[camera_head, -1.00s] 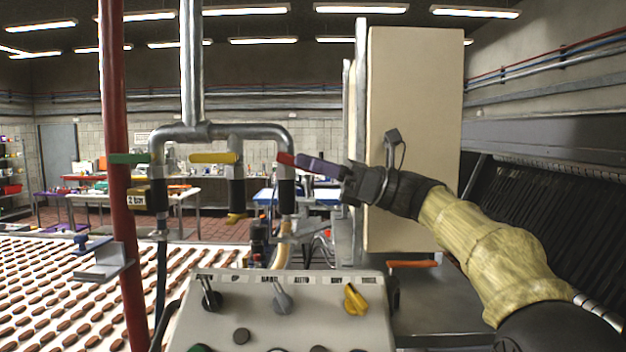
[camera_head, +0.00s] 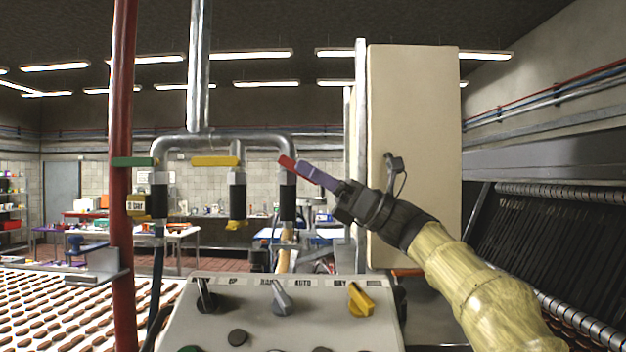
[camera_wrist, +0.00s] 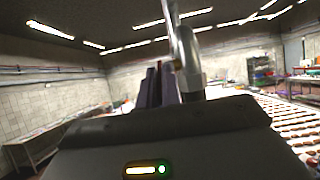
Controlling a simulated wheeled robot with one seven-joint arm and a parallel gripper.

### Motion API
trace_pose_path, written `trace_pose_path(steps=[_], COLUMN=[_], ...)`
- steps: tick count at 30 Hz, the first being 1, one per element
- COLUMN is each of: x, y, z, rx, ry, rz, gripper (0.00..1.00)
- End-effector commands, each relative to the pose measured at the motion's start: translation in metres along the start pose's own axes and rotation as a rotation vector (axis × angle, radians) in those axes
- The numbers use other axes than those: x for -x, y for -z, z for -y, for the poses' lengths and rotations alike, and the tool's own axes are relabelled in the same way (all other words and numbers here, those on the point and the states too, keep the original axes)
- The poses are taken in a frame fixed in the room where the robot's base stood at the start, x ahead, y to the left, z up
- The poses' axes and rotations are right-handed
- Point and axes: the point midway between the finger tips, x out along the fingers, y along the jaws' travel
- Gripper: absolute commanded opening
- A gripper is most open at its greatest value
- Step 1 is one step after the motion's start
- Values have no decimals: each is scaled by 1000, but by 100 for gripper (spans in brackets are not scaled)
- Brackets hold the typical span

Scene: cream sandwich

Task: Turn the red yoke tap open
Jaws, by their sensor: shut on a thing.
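The red tap handle (camera_head: 287,162) sits at the top of the right-hand leg of the grey pipe yoke (camera_head: 270,141). It slants, with its left end higher. My gripper (camera_head: 302,171) reaches in from the right, its purple fingers shut on the handle's right part. The fingers slant in line with the handle. The black valve body (camera_head: 288,205) hangs below.
A yellow tap handle (camera_head: 215,161) and a green one (camera_head: 134,162) are to the left, both level. A control box (camera_head: 270,318) with knobs is below. A cream cabinet (camera_head: 420,150) stands behind my arm.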

Motion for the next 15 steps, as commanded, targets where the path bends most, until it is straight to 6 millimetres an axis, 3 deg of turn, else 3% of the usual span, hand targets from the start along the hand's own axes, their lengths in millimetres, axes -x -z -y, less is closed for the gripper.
trace_pose_path(steps=[8, 9, 12, 15], x=[0, 0, 0, 0], y=[0, 0, 0, 0], z=[0, 0, 0, 0], rx=[0, 0, 0, 0], ry=[0, 0, 0, 0], rz=[0, 0, 0, 0], gripper=[0, 12, 28, 28])
